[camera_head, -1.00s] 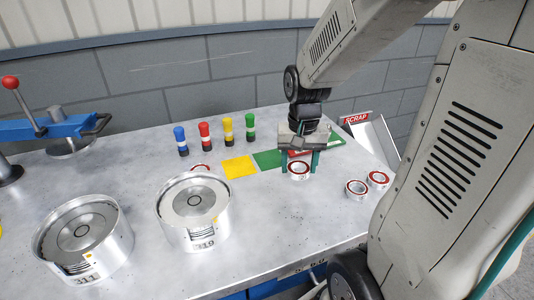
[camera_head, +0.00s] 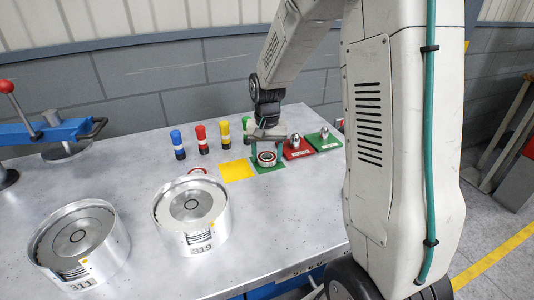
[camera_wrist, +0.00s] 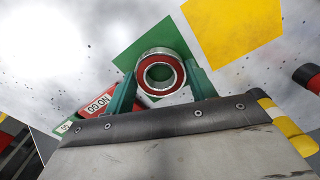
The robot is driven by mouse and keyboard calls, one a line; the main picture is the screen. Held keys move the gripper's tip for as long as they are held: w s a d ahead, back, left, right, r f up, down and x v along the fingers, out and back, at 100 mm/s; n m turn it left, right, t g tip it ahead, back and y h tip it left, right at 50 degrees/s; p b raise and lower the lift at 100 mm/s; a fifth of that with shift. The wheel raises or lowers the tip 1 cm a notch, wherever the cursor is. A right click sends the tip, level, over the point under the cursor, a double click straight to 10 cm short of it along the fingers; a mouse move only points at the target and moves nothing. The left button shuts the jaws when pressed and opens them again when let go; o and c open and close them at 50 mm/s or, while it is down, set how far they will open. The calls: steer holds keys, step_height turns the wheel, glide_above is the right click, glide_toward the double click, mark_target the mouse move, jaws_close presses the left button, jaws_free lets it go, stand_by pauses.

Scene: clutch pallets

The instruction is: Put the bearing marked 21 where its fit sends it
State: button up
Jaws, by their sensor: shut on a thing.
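My gripper (camera_head: 267,152) is shut on a silver bearing with a red seal ring (camera_head: 266,160). In the wrist view the bearing (camera_wrist: 160,54) sits between the two green fingertips (camera_wrist: 160,74), its red face towards the camera. I cannot read a number on it. The bearing is over the green square (camera_head: 268,169) on the bench, which also shows in the wrist view (camera_wrist: 134,50); I cannot tell whether they touch. A yellow square (camera_head: 237,171) lies just left of it. Another red-ringed bearing (camera_head: 197,171) is partly hidden behind the round housing marked 319.
Housings marked 319 (camera_head: 190,208) and 311 (camera_head: 78,243) stand at the front left. Blue, red, yellow and green posts line the back. A red NO GO gauge block (camera_head: 297,149) and a green gauge block (camera_head: 324,140) stand right of my gripper. My arm hides the bench's right end.

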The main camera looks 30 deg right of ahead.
steer(key=shift+f, duration=0.15)
steer(key=o, duration=1.2)
step_height(320, 180, up, 11)
steer(key=s+a+r+n, duration=0.1)
steer(key=s+a+r, duration=0.2)
steer(key=s+r, duration=0.25)
steer(key=shift+s+a+n+t, duration=0.2)
steer(key=shift+s+a+n, duration=0.95)
steer(key=shift+s, duration=2.55)
steer(key=shift+s+a+n+t, duration=0.2)
steer(key=shift+s+a+n, duration=0.95)
steer(key=shift+s, duration=2.5)
steer(key=shift+s+a+n+t, duration=0.2)
steer(key=shift+s+a+n, duration=0.4)
steer(key=shift+s+a, duration=2.1)
